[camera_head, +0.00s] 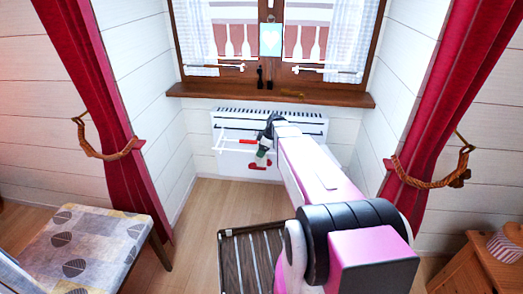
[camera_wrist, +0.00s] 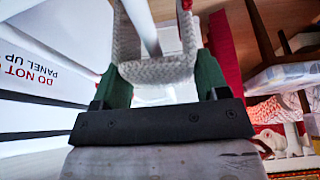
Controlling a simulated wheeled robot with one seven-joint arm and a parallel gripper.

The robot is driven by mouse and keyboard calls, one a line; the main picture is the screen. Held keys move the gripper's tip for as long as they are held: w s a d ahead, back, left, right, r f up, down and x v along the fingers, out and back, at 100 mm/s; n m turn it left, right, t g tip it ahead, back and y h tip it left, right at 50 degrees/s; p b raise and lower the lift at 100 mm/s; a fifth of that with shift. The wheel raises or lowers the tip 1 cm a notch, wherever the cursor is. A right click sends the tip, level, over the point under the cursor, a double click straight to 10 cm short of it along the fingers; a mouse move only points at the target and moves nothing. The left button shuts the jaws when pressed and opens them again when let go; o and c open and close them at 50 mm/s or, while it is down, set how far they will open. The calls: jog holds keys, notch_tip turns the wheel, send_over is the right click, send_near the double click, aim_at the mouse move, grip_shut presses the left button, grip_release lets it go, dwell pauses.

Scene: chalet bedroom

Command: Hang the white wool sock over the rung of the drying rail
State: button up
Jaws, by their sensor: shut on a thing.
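The white wool sock (camera_wrist: 157,72) shows in the wrist view as pale knit in a U shape between the green fingers of my gripper (camera_wrist: 160,84). My gripper is shut on it. In the head view my gripper (camera_head: 264,146) is in front of the radiator, at the right end of the drying rail (camera_head: 229,150). A white rung (camera_wrist: 141,22) runs between the two sides of the knit in the wrist view. I cannot tell whether the sock rests on it. A red patch (camera_head: 258,167) shows below the gripper; whether it belongs to the sock is unclear.
The white radiator (camera_head: 310,124) stands under the wooden window sill (camera_head: 200,90). Red curtains (camera_head: 95,100) hang on both sides. A slatted wooden rack (camera_head: 233,262) stands in front, and a cushioned seat (camera_head: 85,240) is at left. The floor (camera_head: 205,205) between them is clear.

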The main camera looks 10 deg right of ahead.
jog(key=o, duration=1)
jog(key=shift+r, duration=0.1)
jog(key=v, duration=1)
jog(key=s+a+f+m+h, duration=0.2)
jog(key=s+f+m, duration=0.1)
jog(key=s+m, duration=0.4)
jog(key=s+a+f+m+g+h, duration=0.1)
jog(key=s+f+m+h, duration=0.1)
jog(key=s+m, duration=0.5)
jog(key=shift+s+a+f, duration=0.4)
jog(key=shift+s+f, duration=0.5)
jog(key=shift+s, duration=2.15)
